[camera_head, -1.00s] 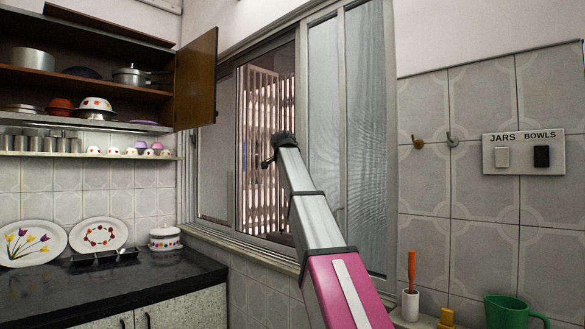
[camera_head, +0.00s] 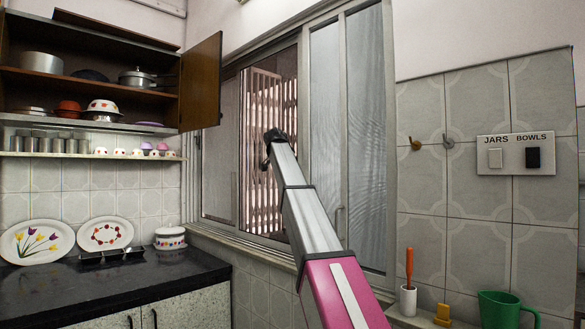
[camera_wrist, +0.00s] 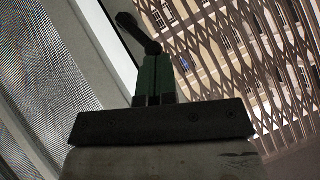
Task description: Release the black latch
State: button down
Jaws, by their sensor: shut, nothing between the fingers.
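A black latch (camera_wrist: 138,33) with a slanted handle and a round pivot shows at the top of the wrist view, beside the pale window frame (camera_wrist: 104,36). My gripper (camera_wrist: 155,60) has its two green-and-black fingers together, empty, pointing up at the pivot. The tips overlap the latch's lower end in the picture; I cannot tell whether they touch it. In the head view my arm reaches up to the sliding window (camera_head: 322,130), and its far end hides the gripper. I cannot make out the latch there.
Mesh window panels (camera_wrist: 42,80) and a lattice grille (camera_wrist: 225,60) flank the gripper. An open cabinet door (camera_head: 201,85) juts out at the left. A panel (camera_head: 515,154) labelled jars and bowls, with one white and one black switch, and two hooks are on the right wall.

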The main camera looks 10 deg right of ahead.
jog(key=w+a+f+n+g+h, duration=0.1)
jog(key=w+a+f+n+g, duration=0.1)
jog(key=w+a+f+g, duration=0.1)
jog(key=shift+w+a+f+h, duration=0.2)
jog(key=shift+w+f+h, duration=0.2)
jog(key=shift+w, duration=0.5)
jog(key=shift+s+d, duration=0.1)
jog(key=shift+s+d+f, duration=0.2)
jog(key=shift+s+d, duration=0.2)
jog(key=shift+s, duration=0.2)
jog(key=v, duration=1)
jog(key=shift+a+r, duration=0.3)
jog(key=shift+s, duration=0.1)
